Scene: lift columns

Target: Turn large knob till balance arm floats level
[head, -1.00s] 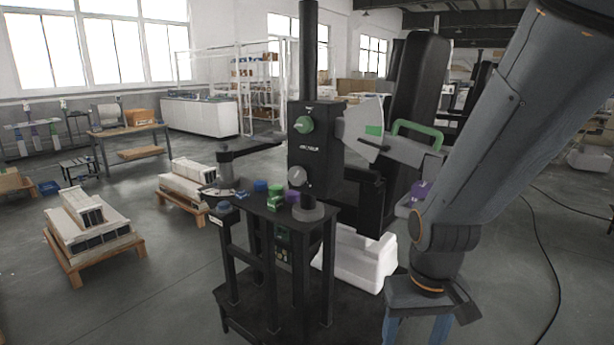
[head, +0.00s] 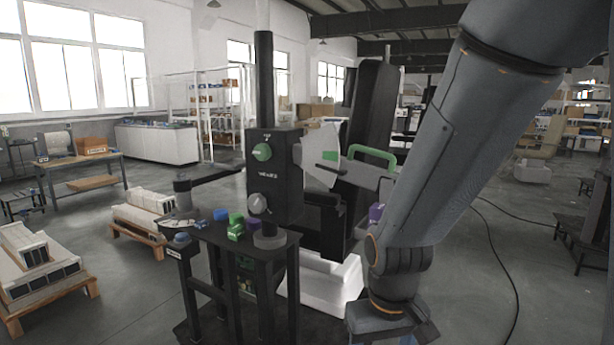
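A black box marked with white letters sits on a black column (head: 264,80). Its front has a green round knob (head: 262,152) near the top and a grey round knob (head: 257,203) lower down; they look similar in size. A grey arm with a green handle (head: 372,156) extends right from the box past a pale plate (head: 321,150), sloping slightly down to the right. My arm covers its far end. My gripper (head: 388,336) hangs at the bottom edge, right of the column and well away from the knobs. Its fingers are apart, with nothing seen between them; their tips are cut off.
A black stand (head: 195,236) below the box carries a green block (head: 236,226), a blue piece (head: 221,214) and other small parts. Pallets with pale boxes stand left. Floor at right is open, with a cable (head: 505,250).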

